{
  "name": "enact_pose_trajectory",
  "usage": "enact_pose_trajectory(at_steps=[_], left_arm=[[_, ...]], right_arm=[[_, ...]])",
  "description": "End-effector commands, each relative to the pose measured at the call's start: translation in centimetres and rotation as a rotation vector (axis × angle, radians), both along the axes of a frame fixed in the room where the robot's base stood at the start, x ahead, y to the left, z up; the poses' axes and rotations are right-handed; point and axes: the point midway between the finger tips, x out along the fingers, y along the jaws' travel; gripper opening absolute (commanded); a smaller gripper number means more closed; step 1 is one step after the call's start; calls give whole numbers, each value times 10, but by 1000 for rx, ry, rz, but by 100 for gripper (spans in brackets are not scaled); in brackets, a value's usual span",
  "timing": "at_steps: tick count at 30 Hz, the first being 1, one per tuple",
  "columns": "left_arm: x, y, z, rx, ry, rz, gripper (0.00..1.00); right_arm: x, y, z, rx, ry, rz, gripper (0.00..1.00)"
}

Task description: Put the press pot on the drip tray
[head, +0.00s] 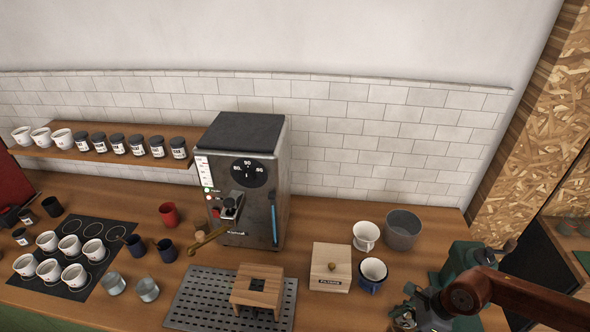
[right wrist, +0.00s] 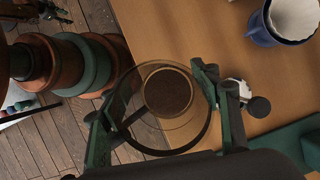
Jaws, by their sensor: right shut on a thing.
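The press pot (right wrist: 170,92) is a clear glass vessel with dark brown contents, seen from above in the right wrist view. My right gripper (right wrist: 158,108) is shut around its glass wall, one green finger on each side. In the head view my right gripper (head: 420,303) is at the lower right, and little of the pot can be made out there. The drip tray (head: 190,305) is a dark slotted plate at the bottom centre, left of my right gripper. A wooden stand (head: 243,298) sits on its right part. My left gripper is not in view.
A wooden filter box (head: 331,268), a blue cup with a white filter (head: 372,275), a white dripper (head: 366,235) and a grey bowl (head: 403,229) stand between my right gripper and the machine (head: 243,170). Cups crowd the left. The tray's left part is bare.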

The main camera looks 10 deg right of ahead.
Motion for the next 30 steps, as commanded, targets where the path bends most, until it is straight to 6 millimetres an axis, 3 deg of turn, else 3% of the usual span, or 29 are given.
enact_pose_trajectory(at_steps=[1,8,16,24,30], left_arm=[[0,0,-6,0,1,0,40],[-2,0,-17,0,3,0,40],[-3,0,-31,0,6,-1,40],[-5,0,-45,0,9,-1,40],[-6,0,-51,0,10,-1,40]], right_arm=[[11,2,-6,9,-8,65,19],[33,15,-28,6,-8,438,19],[54,48,-46,2,-7,956,19],[70,87,-44,-2,-5,1543,19],[77,103,-35,-4,-2,1848,19]])
